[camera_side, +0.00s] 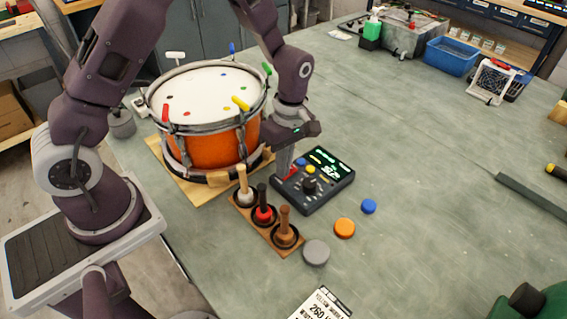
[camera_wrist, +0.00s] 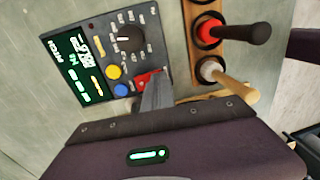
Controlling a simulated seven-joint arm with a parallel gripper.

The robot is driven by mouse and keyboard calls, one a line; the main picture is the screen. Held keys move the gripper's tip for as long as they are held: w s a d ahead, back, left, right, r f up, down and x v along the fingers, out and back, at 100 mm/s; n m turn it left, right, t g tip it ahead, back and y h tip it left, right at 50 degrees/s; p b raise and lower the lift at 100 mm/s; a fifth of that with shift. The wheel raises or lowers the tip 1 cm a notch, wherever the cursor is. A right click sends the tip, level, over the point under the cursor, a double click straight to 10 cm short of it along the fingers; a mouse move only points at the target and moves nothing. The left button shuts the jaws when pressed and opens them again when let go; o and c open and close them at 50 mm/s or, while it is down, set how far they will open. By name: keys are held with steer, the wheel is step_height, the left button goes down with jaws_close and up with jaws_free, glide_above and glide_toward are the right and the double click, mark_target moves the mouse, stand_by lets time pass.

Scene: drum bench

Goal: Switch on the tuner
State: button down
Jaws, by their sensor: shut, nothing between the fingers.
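The tuner (camera_side: 325,193) is a dark box lying on the bench right of the drum. Its screen (camera_wrist: 76,62) is lit with green and white marks. Its face carries a black knob (camera_wrist: 128,38), a yellow button (camera_wrist: 113,71), a blue button (camera_wrist: 121,89) and a red switch (camera_wrist: 146,78) near one edge. My gripper (camera_side: 284,176) points down at the tuner's left edge, its fingers shut and empty. In the wrist view the fingertips (camera_wrist: 157,82) are right beside the red switch and partly cover it. I cannot tell whether they touch it.
An orange drum (camera_side: 212,145) stands on a wooden board close to my gripper. A wooden rack (camera_side: 262,222) with three upright mallets stands in front. Orange (camera_side: 344,228), blue (camera_side: 368,206) and grey (camera_side: 316,252) discs lie nearby. The bench to the right is mostly clear.

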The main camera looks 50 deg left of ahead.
steer(key=shift+w+r, duration=0.2)
steer(key=shift+w, duration=0.55)
step_height(320, 180, up, 14)
steer(key=s, duration=0.1)
steer(key=shift+s, duration=0.4)
steer(key=s+r+m+t, duration=0.3)
steer(key=s+r+m, duration=0.4)
steer(key=s+r, duration=0.15)
steer(key=s+a+r+m+t, duration=0.1)
steer(key=s+m+t, duration=0.3)
steer(key=s+m, duration=0.7)
steer(key=shift+a+r, duration=0.4)
steer(key=shift+a, duration=0.1)
